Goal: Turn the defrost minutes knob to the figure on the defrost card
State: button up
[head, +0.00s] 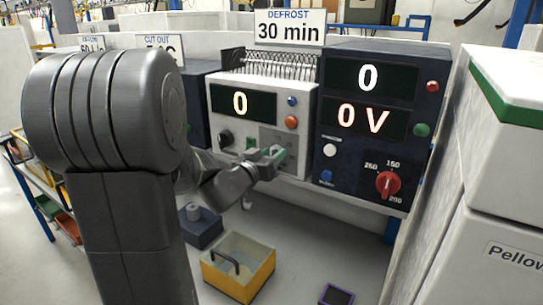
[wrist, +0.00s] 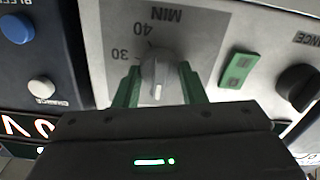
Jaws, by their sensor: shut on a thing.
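The defrost card (head: 290,28) stands on top of the white unit and reads "DEFROST 30 min". The minutes knob (wrist: 155,72) is pale grey, on a grey plate marked "MIN", with 40 and 30 visible. The plate's lettering is upside down in the wrist view. My gripper (wrist: 159,69) has its green fingers on both sides of the knob and is shut on it. In the head view my gripper (head: 274,154) is at the lower right of the white unit (head: 220,128) and hides the knob. A pale mark shows on the knob's lower side; I cannot tell its exact setting.
The white unit's display (head: 243,103) reads 0. A green rocker switch (wrist: 239,70) and a black knob (wrist: 299,87) are beside the minutes knob. A dark blue unit (head: 345,180) with a red knob (head: 388,184) stands to the right. A yellow-sided bin (head: 228,283) is below.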

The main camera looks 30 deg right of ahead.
jog(key=m+b, duration=0.3)
jog(key=m, duration=0.2)
jog(key=shift+s+f, duration=0.1)
jog(key=shift+f, duration=0.05)
jog(key=m+b, duration=0.2)
jog(key=m, duration=0.2)
jog(key=shift+m, duration=0.3)
jog(key=m+b, duration=0.3)
jog(key=m, duration=0.2)
jog(key=shift+s+d+f, duration=0.1)
jog(key=shift+m+b, duration=1.3)
jog(key=shift+m, duration=1.1)
jog(key=o, duration=1)
